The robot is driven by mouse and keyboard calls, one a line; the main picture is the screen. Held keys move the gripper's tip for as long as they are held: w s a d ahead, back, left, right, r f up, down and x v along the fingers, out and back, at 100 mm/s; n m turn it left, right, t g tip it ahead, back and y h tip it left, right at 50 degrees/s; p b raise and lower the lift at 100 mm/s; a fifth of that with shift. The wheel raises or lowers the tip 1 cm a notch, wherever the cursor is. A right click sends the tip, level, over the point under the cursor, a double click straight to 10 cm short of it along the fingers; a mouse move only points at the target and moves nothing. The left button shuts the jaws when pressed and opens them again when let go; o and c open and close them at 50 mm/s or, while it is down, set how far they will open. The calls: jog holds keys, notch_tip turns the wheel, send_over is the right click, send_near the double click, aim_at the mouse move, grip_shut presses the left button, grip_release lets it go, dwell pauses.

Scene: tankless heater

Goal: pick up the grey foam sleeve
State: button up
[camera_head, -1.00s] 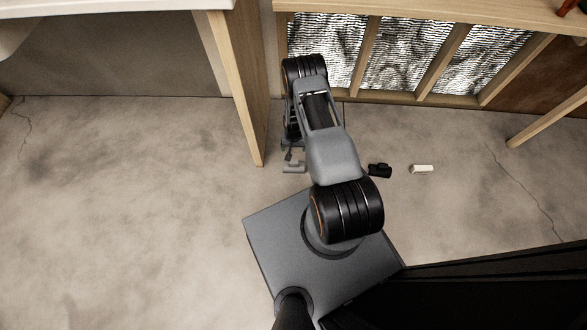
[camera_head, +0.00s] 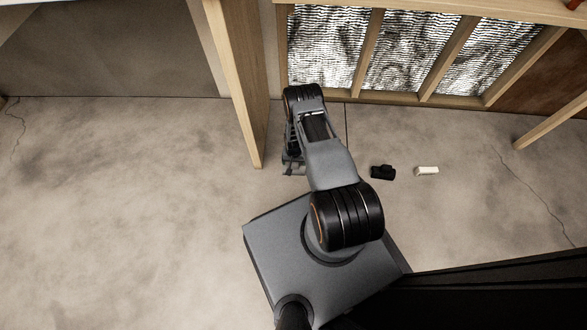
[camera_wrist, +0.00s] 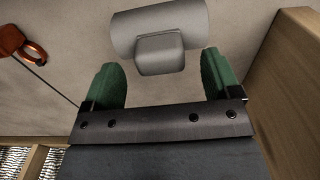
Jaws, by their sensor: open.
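The grey foam sleeve (camera_wrist: 152,22) is in the upper middle of the wrist view, a grey cylinder lying on its side with a rounded block on its near side. My gripper (camera_wrist: 160,62) is open, its two green fingers apart. The sleeve lies just beyond the fingertips, with its block in line with the gap. I cannot tell whether anything touches. In the head view the sleeve's area is mostly covered by my arm, and a small grey part (camera_head: 295,170) shows below the wrist; I cannot tell if it is sleeve or gripper.
A wooden post (camera_head: 238,90) stands close to the left of my arm; a wooden side also shows in the wrist view (camera_wrist: 292,100). A black item (camera_head: 383,172) and a white piece (camera_head: 427,170) lie to the right. A copper-ringed brown item (camera_wrist: 20,42) is at upper left. Left floor is clear.

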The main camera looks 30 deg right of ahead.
aim_at(299, 170)
notch_tip(299, 170, down, 3)
jog(key=shift+r+b, duration=0.15)
jog(key=shift+b, duration=0.25)
jog(key=c, duration=1.2)
